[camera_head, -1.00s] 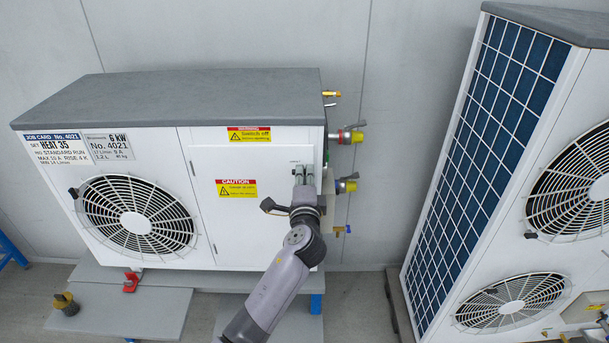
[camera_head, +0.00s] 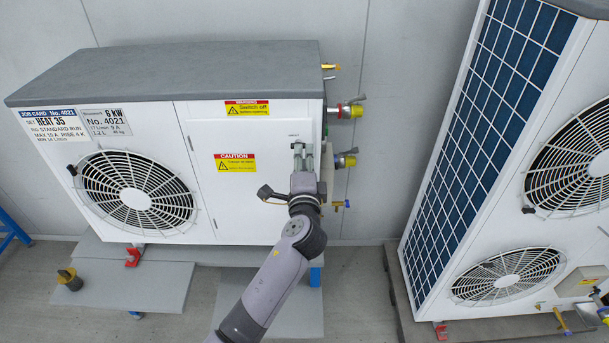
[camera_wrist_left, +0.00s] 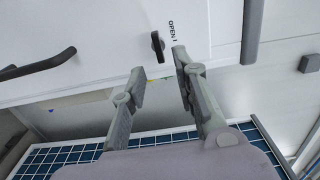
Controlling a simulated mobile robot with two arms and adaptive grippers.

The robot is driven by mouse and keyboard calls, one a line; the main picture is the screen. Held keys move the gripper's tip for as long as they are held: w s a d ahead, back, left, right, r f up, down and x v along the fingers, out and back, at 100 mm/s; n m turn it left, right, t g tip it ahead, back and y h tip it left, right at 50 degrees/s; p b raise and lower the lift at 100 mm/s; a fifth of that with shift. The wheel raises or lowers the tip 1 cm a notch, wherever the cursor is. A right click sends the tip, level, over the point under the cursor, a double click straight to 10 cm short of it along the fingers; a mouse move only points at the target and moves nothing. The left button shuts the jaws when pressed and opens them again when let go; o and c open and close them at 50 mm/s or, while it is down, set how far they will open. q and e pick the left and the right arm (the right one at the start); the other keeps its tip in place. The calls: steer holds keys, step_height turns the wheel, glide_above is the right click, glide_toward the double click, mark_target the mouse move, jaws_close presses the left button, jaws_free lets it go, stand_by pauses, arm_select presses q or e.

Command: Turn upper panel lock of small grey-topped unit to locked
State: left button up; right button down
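The small grey-topped unit (camera_head: 215,190) is a white box with a fan on its left and a panel on its right. In the left wrist view the panel lock (camera_wrist_left: 157,46) is a small black knob beside printed text reading "OPEN". Its long side runs roughly along that text. In the head view the lock cannot be made out behind my gripper. My left gripper (camera_wrist_left: 158,64) is open, with the lock just beyond the gap between its fingertips and nothing held. In the head view the left gripper (camera_head: 302,152) is at the panel's upper right. My right gripper is not in view.
A dark bar handle (camera_wrist_left: 40,65) sticks out left of the lock. A taller unit with a blue grille (camera_head: 490,130) stands at right. Bare floor (camera_head: 360,280) lies between the units.

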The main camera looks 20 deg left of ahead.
arm_select(q)
steer(key=v, duration=0.8)
steer(key=s+f+n+g+h+b, duration=0.1)
steer(key=s+f+g, duration=0.3)
steer(key=f, duration=1.1)
steer(key=s+f+n+g+h+b, duration=0.15)
steer(key=s+f, duration=0.35)
steer(key=f, duration=1.1)
steer(key=s+f+n+g+h+b, duration=0.15)
steer(key=s+f+g, duration=0.3)
steer(key=f, duration=1.05)
steer(key=s+a+f+n+g+b, duration=0.1)
steer(key=s+a+f+n+g, duration=0.1)
steer(key=s+f, duration=0.5)
steer(key=s+a+f+n+g+b, duration=0.1)
steer(key=s+f, duration=0.6)
steer(key=s, duration=1)
steer(key=s+a+f+n+g+h+b, duration=0.1)
steer(key=s+a+f+n+g, duration=0.2)
steer(key=s+a+f+n, duration=0.2)
steer(key=s+f, duration=0.3)
steer(key=s, duration=0.4)
steer(key=shift+s+a, duration=0.2)
